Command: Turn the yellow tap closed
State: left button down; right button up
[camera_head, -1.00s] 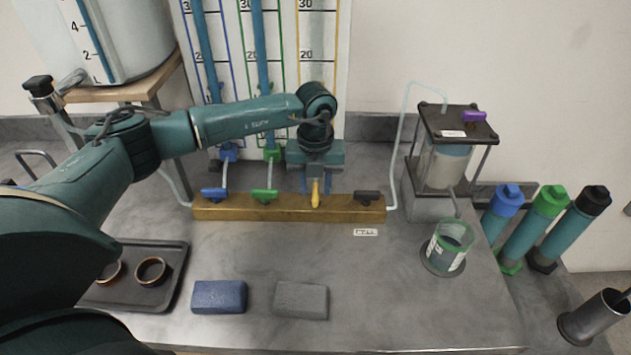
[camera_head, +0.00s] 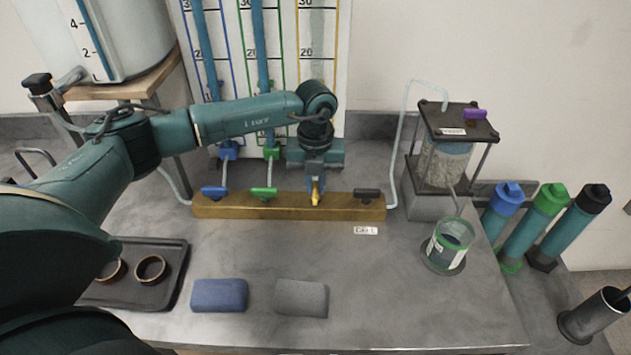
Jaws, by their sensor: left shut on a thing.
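The yellow tap (camera_head: 315,198) is on the brass manifold bar (camera_head: 290,209), between the green tap (camera_head: 264,193) and the black tap (camera_head: 367,194). Its lever points toward the front, across the bar's length. My left gripper (camera_head: 315,187) comes down from above and is shut on the yellow tap; the fingers hide part of the lever. The blue tap (camera_head: 214,192) and the green tap lie along the bar. My right gripper is not in view.
A beaker with a green rim (camera_head: 449,246) stands at right, beside a clear vessel (camera_head: 445,165) with a purple tap. A blue block (camera_head: 219,295) and a grey block (camera_head: 300,297) lie in front. A dark tray (camera_head: 168,285) with two rings is at left.

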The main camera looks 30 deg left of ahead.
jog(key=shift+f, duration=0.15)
pick_arm(q)
jog(key=shift+f+m+b, duration=0.1)
jog(key=shift+m+b, duration=0.4)
jog(key=shift+m, duration=0.3)
jog(key=m+b, duration=0.3)
jog(key=m, duration=0.2)
jog(key=shift+d, duration=0.15)
jog(key=shift+m+b, duration=0.55)
jog(key=shift+m, duration=0.35)
jog(key=m+b, duration=0.2)
jog(key=m, duration=0.1)
jog(key=shift+d+m, duration=0.15)
jog(key=shift+m, duration=0.25)
jog(key=m+b, duration=0.1)
jog(key=m, duration=0.1)
jog(key=shift+m, duration=0.3)
jog(key=shift+s+m+b, duration=0.1)
jog(key=shift+m+b, duration=0.35)
jog(key=shift+m, duration=0.95)
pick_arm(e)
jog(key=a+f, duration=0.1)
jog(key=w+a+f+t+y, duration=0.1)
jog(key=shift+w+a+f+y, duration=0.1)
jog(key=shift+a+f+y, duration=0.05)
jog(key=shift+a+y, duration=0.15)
pick_arm(q)
jog(key=shift+d+r, duration=0.1)
jog(key=shift+r, duration=0.1)
